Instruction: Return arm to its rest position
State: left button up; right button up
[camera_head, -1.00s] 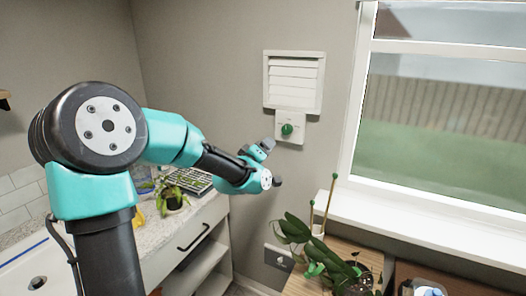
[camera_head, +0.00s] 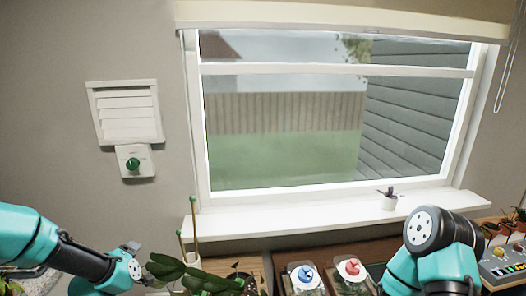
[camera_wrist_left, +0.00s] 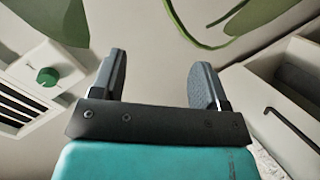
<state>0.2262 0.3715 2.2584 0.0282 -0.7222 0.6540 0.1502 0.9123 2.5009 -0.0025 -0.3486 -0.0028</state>
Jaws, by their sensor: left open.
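My left arm comes in at the bottom left of the head view. Its gripper (camera_head: 136,262) is low in front of the wall, beside long green leaves (camera_head: 180,270). In the left wrist view the two grey fingers (camera_wrist_left: 158,82) are spread apart with nothing between them. A leaf shows beyond them near the top of that view. My right arm (camera_head: 436,245) is at the lower right of the head view, its gripper outside the picture.
A white louvred vent (camera_head: 126,113) with a green knob (camera_head: 133,164) is on the wall above my left gripper. The windowsill (camera_head: 300,217) holds a small potted plant (camera_head: 389,199). Red-knobbed (camera_head: 353,267) and blue-knobbed (camera_head: 306,275) items stand below the window. A control panel (camera_head: 505,265) is at far right.

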pick_arm(q)
jog(key=s+d+f+m+g+h, duration=0.1)
jog(key=s+d+f+g, duration=0.15)
jog(key=f, duration=0.35)
jog(key=s+d+f+m+g+h, duration=0.1)
jog(key=s+d+f+m, duration=0.1)
jog(key=d+f, duration=0.3)
jog(key=s+d+f+m+g+h, duration=0.1)
jog(key=s+d+f+m+g, duration=0.3)
jog(key=s+f, duration=0.5)
jog(key=s+d+f+m+g+h, duration=0.2)
jog(key=s+d+f+m+g, duration=0.2)
jog(key=s+d+f, duration=0.4)
jog(key=shift+s+d+f+g, duration=0.25)
jog(key=shift+s+f+g, duration=0.3)
jog(key=shift+f, duration=0.4)
jog(key=shift+w, duration=0.1)
